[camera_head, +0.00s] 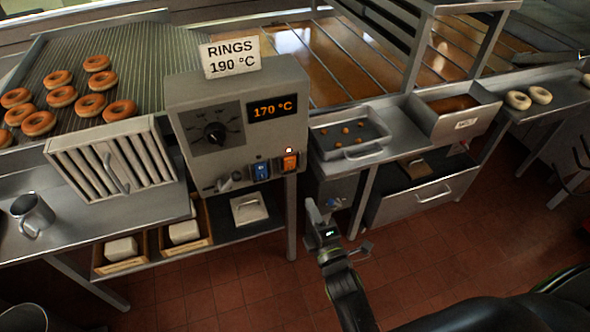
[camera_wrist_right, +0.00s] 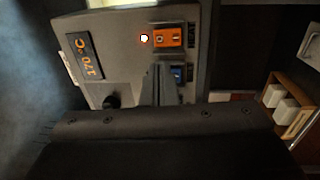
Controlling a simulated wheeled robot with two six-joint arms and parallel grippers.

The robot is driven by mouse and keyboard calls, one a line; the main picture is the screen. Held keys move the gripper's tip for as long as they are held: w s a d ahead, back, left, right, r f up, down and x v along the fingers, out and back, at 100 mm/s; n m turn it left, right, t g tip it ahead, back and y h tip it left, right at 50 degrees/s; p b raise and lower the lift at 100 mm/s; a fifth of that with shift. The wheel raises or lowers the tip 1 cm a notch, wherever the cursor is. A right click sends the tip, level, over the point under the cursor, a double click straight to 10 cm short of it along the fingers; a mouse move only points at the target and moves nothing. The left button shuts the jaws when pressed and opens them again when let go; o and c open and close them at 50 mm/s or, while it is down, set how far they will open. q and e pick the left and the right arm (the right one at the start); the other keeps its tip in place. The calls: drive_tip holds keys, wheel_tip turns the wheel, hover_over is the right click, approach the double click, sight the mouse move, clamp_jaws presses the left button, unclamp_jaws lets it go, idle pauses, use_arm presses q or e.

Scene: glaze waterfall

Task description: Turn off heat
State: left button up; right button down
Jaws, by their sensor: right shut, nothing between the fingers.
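The grey control box (camera_head: 185,95) stands on the bench in the head view. It has a black round dial (camera_head: 215,133) and a display (camera_head: 272,108) reading 170 °C. Low on its front are a blue rocker switch (camera_head: 261,170) and an orange rocker switch (camera_head: 290,162), with a small lit lamp (camera_head: 289,150) above. A small grey lever (camera_head: 224,183) is at lower left. My right gripper (camera_head: 319,212) is shut and empty, to the right of and below the switches. In the wrist view its fingers (camera_wrist_right: 157,86) appear in front of the box, near the blue switch (camera_wrist_right: 178,73). My left gripper is out of view.
A sign (camera_head: 231,57) reading RINGS 190 °C stands on the box. Browned rings (camera_head: 62,96) lie on the rack at left. A metal tray (camera_head: 345,142) with small pieces sits right of the box. A metal cup (camera_head: 32,213) stands at left.

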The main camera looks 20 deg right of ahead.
approach(292, 161)
drive_tip(key=w, duration=0.5)
drive_tip(key=shift+a+r+b, duration=0.15)
drive_tip(key=shift+r+b, duration=0.15)
drive_tip(key=shift+b, duration=0.05)
drive_tip(key=shift+w+r, duration=0.1)
drive_tip(key=shift+w, duration=0.75)
drive_tip(key=shift+w, duration=0.1)
drive_tip(key=shift+r, duration=0.1)
